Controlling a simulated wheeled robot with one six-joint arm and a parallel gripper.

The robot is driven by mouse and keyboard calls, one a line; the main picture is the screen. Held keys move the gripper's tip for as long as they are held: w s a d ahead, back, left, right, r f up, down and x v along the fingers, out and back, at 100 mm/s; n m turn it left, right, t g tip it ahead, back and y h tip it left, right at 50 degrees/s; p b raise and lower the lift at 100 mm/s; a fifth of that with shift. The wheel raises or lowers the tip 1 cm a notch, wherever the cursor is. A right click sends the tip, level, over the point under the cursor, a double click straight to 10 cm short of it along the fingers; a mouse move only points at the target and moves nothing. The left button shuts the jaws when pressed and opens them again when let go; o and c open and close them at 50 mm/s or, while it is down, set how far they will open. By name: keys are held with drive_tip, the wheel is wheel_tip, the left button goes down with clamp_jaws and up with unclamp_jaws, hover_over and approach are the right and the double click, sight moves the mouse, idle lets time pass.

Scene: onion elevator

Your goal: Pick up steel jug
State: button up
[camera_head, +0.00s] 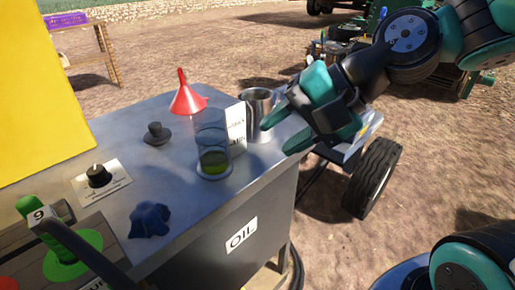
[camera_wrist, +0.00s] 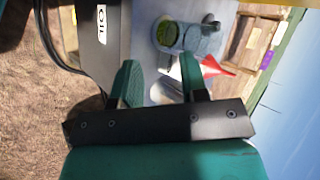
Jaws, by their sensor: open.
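The steel jug (camera_head: 257,103) stands upright at the far right corner of the metal counter in the head view. My gripper (camera_head: 276,136) is open, with its green fingers pointing left toward the jug, and overlaps its right side. I cannot tell whether a finger touches it. In the wrist view my gripper (camera_wrist: 158,64) has its two fingers apart.
A clear glass with green oil (camera_head: 213,160), a white card (camera_head: 237,128) and a red funnel (camera_head: 187,97) stand close to the jug. A dark blue cloth-like lump (camera_head: 149,220) and a knob (camera_head: 98,175) are nearer. The counter (camera_head: 190,215) bears an OIL label. A wheel (camera_head: 375,177) is at right.

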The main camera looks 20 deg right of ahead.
drive_tip(key=w+d+f+m+t+h+b, duration=0.1)
drive_tip(key=w+d+f+m+t+b, duration=0.4)
drive_tip(key=d+m+b, duration=0.55)
drive_tip(key=w+d+f+m+t+b, duration=0.4)
drive_tip(key=d+m+t+b, duration=0.25)
drive_tip(key=m, duration=0.75)
drive_tip(key=p, duration=0.9)
approach(277, 101)
drive_tip(key=shift+m+t, duration=0.35)
drive_tip(key=x, duration=0.1)
drive_tip(key=p+x, duration=0.1)
drive_tip(key=x, duration=0.2)
drive_tip(key=shift+a+f+p, duration=0.3)
drive_tip(key=shift+a+p, duration=0.1)
drive_tip(key=shift+a, duration=0.1)
drive_tip(key=shift+d+r+p+x, duration=0.1)
drive_tip(key=shift+p+x, duration=0.05)
drive_tip(key=shift+x, duration=0.8)
drive_tip(key=shift+d+r+p+x, duration=0.1)
drive_tip(key=shift+d+p+x, duration=0.1)
drive_tip(key=shift+x, duration=0.7)
drive_tip(key=shift+d+r+p+x, duration=0.1)
drive_tip(key=shift+p+x, duration=0.05)
drive_tip(key=shift+x, duration=0.8)
drive_tip(key=shift+w, duration=0.15)
drive_tip(key=shift+c, duration=0.4)
clamp_jaws()
